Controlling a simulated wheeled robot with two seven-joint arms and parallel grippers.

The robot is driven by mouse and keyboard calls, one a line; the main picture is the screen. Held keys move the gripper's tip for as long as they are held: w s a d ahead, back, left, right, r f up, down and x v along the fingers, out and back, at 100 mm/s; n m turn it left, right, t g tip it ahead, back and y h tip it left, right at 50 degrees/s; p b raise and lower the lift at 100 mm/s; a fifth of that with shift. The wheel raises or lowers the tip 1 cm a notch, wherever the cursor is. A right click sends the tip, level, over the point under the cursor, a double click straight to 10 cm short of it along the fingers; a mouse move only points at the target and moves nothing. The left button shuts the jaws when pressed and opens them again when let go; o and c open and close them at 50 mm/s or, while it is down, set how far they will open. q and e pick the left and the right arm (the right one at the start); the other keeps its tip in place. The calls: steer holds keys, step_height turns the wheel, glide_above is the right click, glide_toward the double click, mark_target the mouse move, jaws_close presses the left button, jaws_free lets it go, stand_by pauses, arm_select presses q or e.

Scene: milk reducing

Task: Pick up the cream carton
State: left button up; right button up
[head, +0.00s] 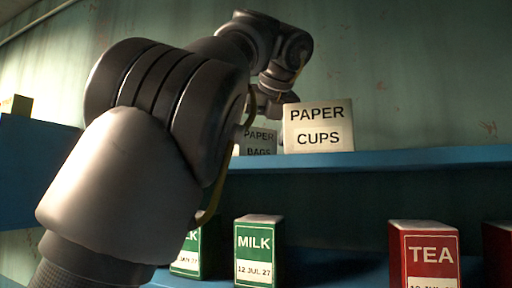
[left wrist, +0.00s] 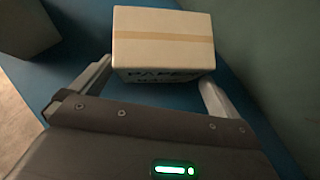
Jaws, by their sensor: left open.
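No carton labelled cream can be made out in either view. Two green milk cartons, one in front (head: 259,252) and one partly hidden by my arm (head: 187,254), stand upright on the lower shelf in the head view. My left gripper (head: 266,106) is raised at the upper shelf, partly hidden by its own arm. In the left wrist view the gripper (left wrist: 155,83) is open, its fingertips near the two lower corners of a taped box (left wrist: 163,38) marked "PAPER"; the second word is unclear. No grip on it shows. My right gripper is not in view.
A red tea carton (head: 424,254) stands at lower right. The upper shelf is clear right of the cups box.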

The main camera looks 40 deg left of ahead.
mark_target(257, 136)
arm_select(q)
steer(key=x, duration=0.3)
steer(key=shift+s+a, duration=0.15)
steer(key=shift+a, duration=0.2)
steer(key=shift+w+a+f, duration=0.15)
steer(key=shift+w+f, duration=0.1)
steer(key=shift+w+a, duration=0.1)
steer(key=shift+c, duration=0.6)
steer(key=shift+d, duration=0.2)
steer(key=c, duration=0.5)
steer(key=shift+c, duration=0.2)
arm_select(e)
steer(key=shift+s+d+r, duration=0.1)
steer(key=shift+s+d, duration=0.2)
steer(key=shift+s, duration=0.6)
arm_select(q)
steer(key=shift+a+r, duration=0.1)
steer(key=shift+a, duration=0.05)
steer(key=shift+r, duration=0.1)
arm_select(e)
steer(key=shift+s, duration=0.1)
